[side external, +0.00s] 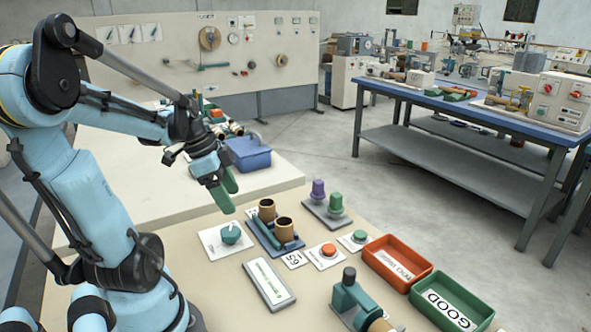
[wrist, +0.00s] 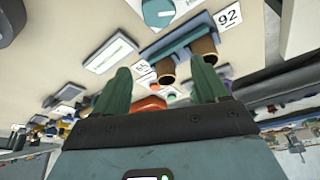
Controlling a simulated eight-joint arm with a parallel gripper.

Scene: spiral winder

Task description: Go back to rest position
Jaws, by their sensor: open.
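My gripper (side external: 226,190) hangs from my blue arm above the left back part of the beige work table (side external: 205,285). Its two green fingers are apart, with nothing visible between them. The wrist view also shows the open gripper (wrist: 161,68), fingers spread, with the table seen at a steep tilt beyond them. In the side view the fingers are above and left of the teal knob (side external: 231,234) on its white plate and clear of it.
Brown tubes (side external: 284,229) stand in a blue holder. Around them are a display (side external: 269,283), a red button (side external: 328,250), a green button (side external: 359,237), an orange tray (side external: 425,268) and a green GOOD tray (side external: 484,315). A blue bin (side external: 250,155) sits behind my gripper.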

